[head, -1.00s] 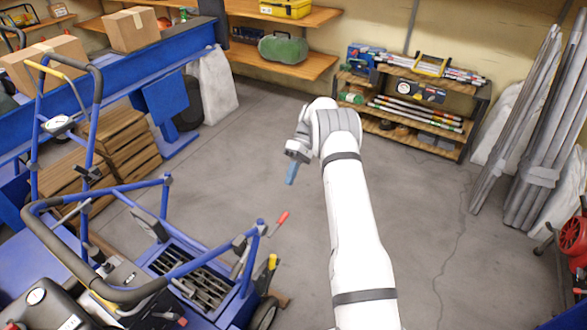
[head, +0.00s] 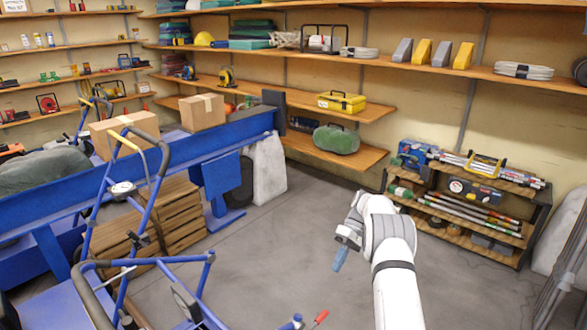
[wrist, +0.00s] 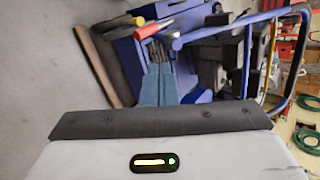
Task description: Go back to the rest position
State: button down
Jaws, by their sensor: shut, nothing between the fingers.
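My gripper (head: 340,259) hangs from the end of my white arm over the bare floor, right of the blue wheeled machine. Its blue fingers are together, with nothing held between them. In the wrist view the closed fingers (wrist: 158,86) point towards the blue machine (wrist: 185,52), apart from it as far as I can tell. The same machine (head: 150,200) shows in the head view with its tubular frame and black handle; its lower part is cut off by the picture's bottom edge.
Open grey floor (head: 285,235) surrounds my gripper. A low wooden rack (head: 470,205) with rods and tools stands at the right. A blue bench (head: 225,135) with cardboard boxes is at the left. Wall shelves (head: 350,105) run behind. Metal poles (head: 565,250) lean at the far right.

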jog(key=s+a+r+m+t+h+p, duration=0.2)
jog(key=s+r+p, duration=0.3)
jog(key=r, duration=0.8)
jog(key=s+a+r+m+t+h+p, duration=0.15)
jog(key=s+r, duration=0.55)
jog(key=r, duration=0.7)
jog(key=s+r+m+t+h+p, duration=0.1)
jog(key=s+r+m+t+p, duration=0.1)
jog(key=s, duration=0.9)
jog(key=s+r+m+t+h+p, duration=0.1)
jog(key=s+r+t+p, duration=0.3)
jog(key=s, duration=0.8)
notch_tip(320, 180, up, 3)
jog(key=shift+s+a+f+m+t+h+p, duration=0.15)
jog(key=shift+a+m+t+h+p, duration=0.15)
jog(key=shift+m+p, duration=0.5)
jog(key=shift+d, duration=0.1)
